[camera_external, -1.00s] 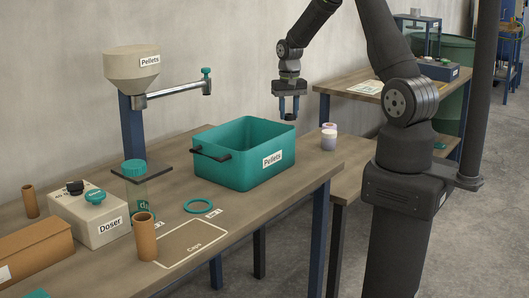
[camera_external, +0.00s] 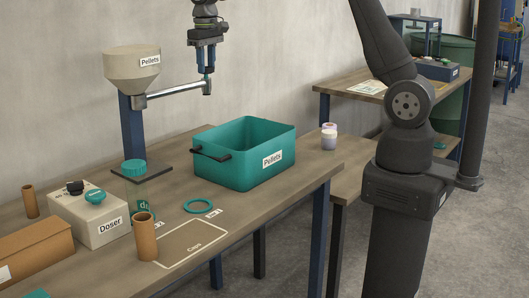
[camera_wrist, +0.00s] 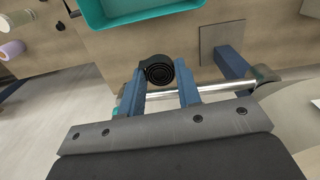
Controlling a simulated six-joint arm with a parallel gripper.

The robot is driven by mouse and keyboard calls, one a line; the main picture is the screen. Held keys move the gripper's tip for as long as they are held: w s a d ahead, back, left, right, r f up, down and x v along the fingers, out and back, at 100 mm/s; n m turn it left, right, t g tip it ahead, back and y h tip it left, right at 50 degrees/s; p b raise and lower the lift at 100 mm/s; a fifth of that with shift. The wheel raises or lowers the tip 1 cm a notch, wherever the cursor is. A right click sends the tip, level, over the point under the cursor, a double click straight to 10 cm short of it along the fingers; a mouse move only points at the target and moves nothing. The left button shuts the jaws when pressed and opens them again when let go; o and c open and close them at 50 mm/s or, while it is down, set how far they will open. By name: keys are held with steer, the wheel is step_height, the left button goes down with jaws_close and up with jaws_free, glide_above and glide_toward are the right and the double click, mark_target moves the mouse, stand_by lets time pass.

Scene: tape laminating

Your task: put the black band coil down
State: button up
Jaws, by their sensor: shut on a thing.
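My gripper (camera_external: 206,70) hangs in the air near the end of the dispenser's metal arm (camera_external: 175,93), above and behind the teal Pellets bin. In the wrist view my gripper (camera_wrist: 160,78) is shut on the black band coil (camera_wrist: 159,73). The coil's spiral end faces the camera, held between the two blue fingertips.
The teal Pellets bin (camera_external: 229,171) stands on the bench (camera_external: 111,278). A Pellets hopper (camera_external: 132,64) rises on a blue post (camera_external: 133,127) at left. A teal ring (camera_external: 198,214) lies near the Caps outline.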

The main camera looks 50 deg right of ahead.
steer(key=w+a+r, duration=0.1)
steer(key=a+r, duration=0.5)
steer(key=a, duration=0.3)
steer(key=w+a+r, duration=0.2)
steer(key=a+r, duration=0.4)
steer(key=a, duration=0.2)
steer(key=a+n, duration=0.1)
steer(key=a, duration=0.5)
glide_above(87, 270)
step_height(87, 270, down, 36)
steer(key=shift+f, duration=2.05)
